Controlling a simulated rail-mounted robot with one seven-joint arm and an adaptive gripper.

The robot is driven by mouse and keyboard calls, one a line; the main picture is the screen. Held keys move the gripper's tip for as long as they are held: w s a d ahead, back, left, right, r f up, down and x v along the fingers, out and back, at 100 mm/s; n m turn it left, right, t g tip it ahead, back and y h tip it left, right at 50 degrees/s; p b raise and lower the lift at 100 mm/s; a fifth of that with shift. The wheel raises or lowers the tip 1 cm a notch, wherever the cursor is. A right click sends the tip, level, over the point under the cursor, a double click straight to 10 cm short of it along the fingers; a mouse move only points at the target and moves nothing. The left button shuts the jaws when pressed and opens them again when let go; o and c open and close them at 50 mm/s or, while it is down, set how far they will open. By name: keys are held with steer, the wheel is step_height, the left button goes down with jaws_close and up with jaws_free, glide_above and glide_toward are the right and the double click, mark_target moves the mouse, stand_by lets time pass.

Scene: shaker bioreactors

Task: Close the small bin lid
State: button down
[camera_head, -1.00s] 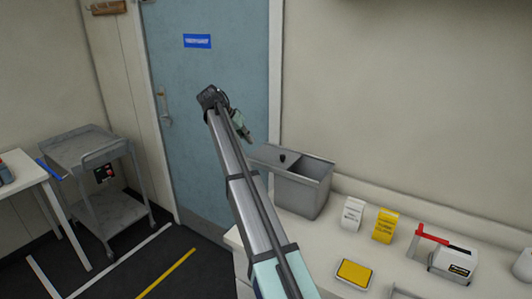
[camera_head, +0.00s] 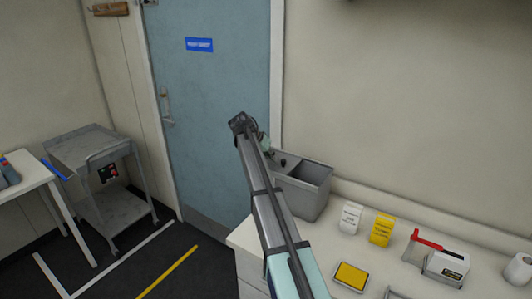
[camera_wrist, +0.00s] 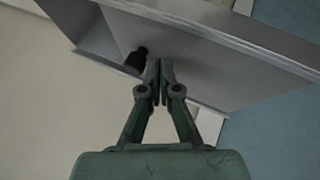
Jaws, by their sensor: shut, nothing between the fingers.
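The small bin (camera_head: 305,198) is a grey metal box at the left end of the white bench. In the wrist view the lid (camera_wrist: 215,85) shows as a slanted grey panel with the black knob (camera_wrist: 137,58). My gripper (camera_wrist: 160,66) is shut and empty, its fingertips just right of the knob in that picture. I cannot tell whether they touch it. In the head view my gripper (camera_head: 263,143) is partly hidden behind my arm at the lid's left side.
A white label holder (camera_head: 350,217), a yellow one (camera_head: 382,229), a yellow pad (camera_head: 351,276) and a red-handled device (camera_head: 447,266) stand on the bench right of the bin. A blue door (camera_head: 215,100) is behind. A grey cart (camera_head: 90,150) stands at left.

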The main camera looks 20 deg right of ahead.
steer(key=shift+s+d, duration=0.15)
steer(key=shift+d, duration=0.05)
stand_by(0.3)
steer(key=shift+s+d+f, duration=0.1)
steer(key=shift+s, duration=0.15)
steer(key=s+d+b, duration=0.3)
steer(key=s+d, duration=0.5)
steer(key=s, duration=0.4)
steer(key=shift+d, duration=0.15)
